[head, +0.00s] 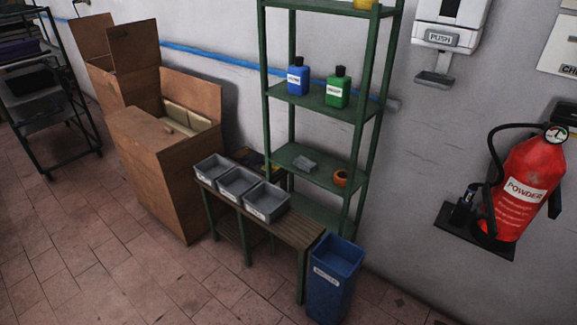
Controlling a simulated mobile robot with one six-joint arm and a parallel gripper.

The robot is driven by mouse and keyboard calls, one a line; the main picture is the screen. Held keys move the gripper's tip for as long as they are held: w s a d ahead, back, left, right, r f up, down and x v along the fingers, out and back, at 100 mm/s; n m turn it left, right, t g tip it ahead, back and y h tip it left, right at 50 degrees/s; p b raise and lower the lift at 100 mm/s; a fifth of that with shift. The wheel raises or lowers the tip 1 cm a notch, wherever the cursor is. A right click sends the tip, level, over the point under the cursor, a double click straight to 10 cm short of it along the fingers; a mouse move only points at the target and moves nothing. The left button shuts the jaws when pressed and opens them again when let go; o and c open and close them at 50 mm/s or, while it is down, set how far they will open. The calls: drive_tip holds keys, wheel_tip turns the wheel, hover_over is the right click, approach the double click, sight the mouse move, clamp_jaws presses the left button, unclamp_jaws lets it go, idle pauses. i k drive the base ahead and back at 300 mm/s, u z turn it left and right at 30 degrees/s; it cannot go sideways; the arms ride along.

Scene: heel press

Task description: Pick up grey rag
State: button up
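My gripper is not in view.
A low bench (295,232) with several grey bins (237,183) stands in front of the rack. A blue bin (334,285) stands at its right end. Blue (298,78) and green (338,91) bottles stand one shelf higher. Cardboard boxes (165,150) stand left. Front-left floor is clear.

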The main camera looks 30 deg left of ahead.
sight(305, 164)
drive_tip(key=u, duration=4.35)
drive_tip(key=i, duration=0.1)
drive_tip(key=z, duration=3.3)
